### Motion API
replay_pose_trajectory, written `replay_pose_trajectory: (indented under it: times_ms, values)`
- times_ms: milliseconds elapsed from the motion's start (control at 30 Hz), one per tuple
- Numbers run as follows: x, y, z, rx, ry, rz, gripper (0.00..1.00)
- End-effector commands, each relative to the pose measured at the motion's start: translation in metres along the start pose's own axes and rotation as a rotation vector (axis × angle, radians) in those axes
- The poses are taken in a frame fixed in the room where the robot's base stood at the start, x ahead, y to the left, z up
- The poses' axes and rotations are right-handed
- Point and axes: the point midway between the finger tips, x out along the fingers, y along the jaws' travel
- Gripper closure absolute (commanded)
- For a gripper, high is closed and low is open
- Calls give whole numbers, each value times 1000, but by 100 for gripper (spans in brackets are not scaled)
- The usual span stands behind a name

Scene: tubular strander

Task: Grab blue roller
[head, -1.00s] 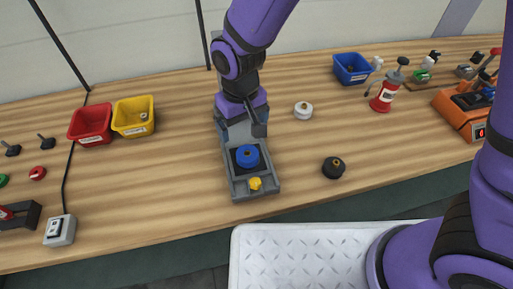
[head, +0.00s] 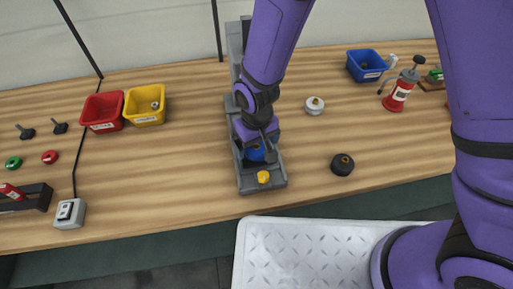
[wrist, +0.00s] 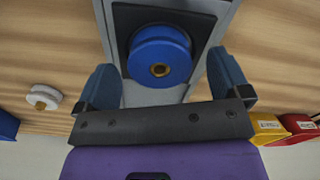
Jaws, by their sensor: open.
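The blue roller (head: 255,153) sits on the grey fixture (head: 247,185) on the bench, partly hidden by my gripper in the head view. In the wrist view the blue roller (wrist: 160,55) shows whole, with a brass-coloured centre, on a dark pad. My gripper (head: 262,140) is over the fixture, close to the roller. In the wrist view my gripper (wrist: 160,82) is open, with one finger to each side just below the roller in the picture. Nothing is between the fingertips, and I see no contact.
A yellow knob (head: 263,177) is at the fixture's front end. A white roller (head: 314,105) and a black roller (head: 342,164) stand to the right. Red (head: 103,112) and yellow (head: 145,105) bins are at the left, a blue bin (head: 366,66) at the back right. The bench between is clear.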

Motion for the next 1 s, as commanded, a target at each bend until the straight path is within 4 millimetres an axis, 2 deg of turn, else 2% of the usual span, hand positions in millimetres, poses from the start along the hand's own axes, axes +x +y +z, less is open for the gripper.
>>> replay_pose_trajectory:
  times_ms: [267,367,600,633,667,867,1000]
  values:
    - [3,0,0,0,0,0,5]
    - [3,0,0,0,0,0,23]
    - [3,0,0,0,0,0,77]
    - [2,0,0,0,1,0,77]
    - [2,0,0,0,1,0,83]
    - [1,0,-1,1,2,0,84]
    - [-6,4,-4,2,3,-1,84]
